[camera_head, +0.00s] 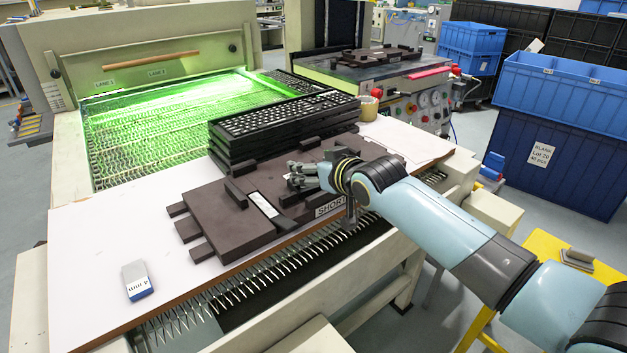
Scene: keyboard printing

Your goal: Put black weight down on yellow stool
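A dark weight plate (225,222), nearly black, lies on the white tabletop with raised bars, side tabs and a white label strip. A similar dark part marked "SHORT" (328,210) adjoins it on the right, and I cannot tell for certain where one ends and the other begins. My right gripper (295,176) is low over the dark plates, near a raised bar. Its fingertips are small against the dark surface, so their opening and any grip are unclear. The yellow stool (545,250) is at the lower right, partly hidden by my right arm. My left gripper is out of view.
Stacked black keyboard frames (285,115) stand behind the plates. A green-lit conveyor (150,120) runs at the back left. A tape roll (368,108) and a "4 mm" block (137,281) lie on the table. Small grey-brown pieces (578,258) sit on the stool. Blue crates (560,130) stand right.

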